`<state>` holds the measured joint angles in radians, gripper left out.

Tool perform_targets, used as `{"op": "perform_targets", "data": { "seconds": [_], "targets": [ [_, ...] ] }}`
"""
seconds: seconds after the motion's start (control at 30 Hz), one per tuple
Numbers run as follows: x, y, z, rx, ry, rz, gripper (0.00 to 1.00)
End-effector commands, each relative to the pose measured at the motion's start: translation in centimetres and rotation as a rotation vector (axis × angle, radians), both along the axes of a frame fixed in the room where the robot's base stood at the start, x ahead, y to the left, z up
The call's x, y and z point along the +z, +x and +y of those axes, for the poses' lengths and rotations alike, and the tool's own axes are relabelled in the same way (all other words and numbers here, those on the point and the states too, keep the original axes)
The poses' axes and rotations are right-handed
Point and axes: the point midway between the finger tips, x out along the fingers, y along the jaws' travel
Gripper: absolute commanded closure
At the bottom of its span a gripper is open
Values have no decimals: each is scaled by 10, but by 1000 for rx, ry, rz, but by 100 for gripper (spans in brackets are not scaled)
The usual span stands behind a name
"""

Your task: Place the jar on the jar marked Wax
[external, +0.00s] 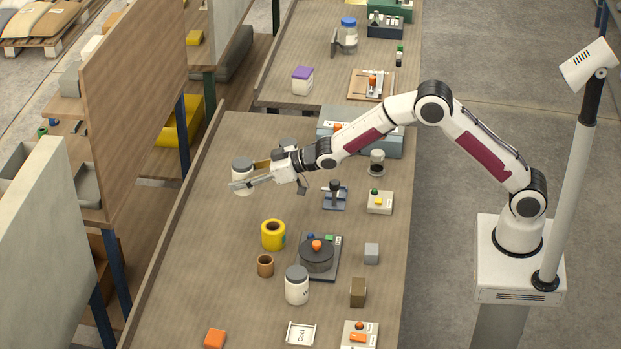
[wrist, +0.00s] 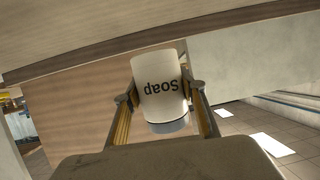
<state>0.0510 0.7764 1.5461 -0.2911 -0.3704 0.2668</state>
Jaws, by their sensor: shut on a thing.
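My gripper (external: 250,178) is shut on a white jar (external: 240,182) with a grey lid, held upright toward the left edge of the table. A further grey-lidded thing (external: 288,145) shows behind my gripper, mostly hidden. I cannot tell which one is marked Wax.
A blue-grey stand (external: 334,195) is right of my gripper. An orange block (external: 215,339) lies at the front. The table's left strip is mostly clear.

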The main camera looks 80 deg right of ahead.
Motion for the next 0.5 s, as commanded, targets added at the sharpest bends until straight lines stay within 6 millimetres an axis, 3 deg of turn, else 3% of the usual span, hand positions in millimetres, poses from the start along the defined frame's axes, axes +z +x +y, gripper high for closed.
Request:
{"op": "perform_targets", "data": {
  "seconds": [0.27, 0.5],
  "targets": [
    [43, -8, 71, 89, -1, -6, 87],
    [74, -36, 142, 187, 0, -6, 87]
  ]
}}
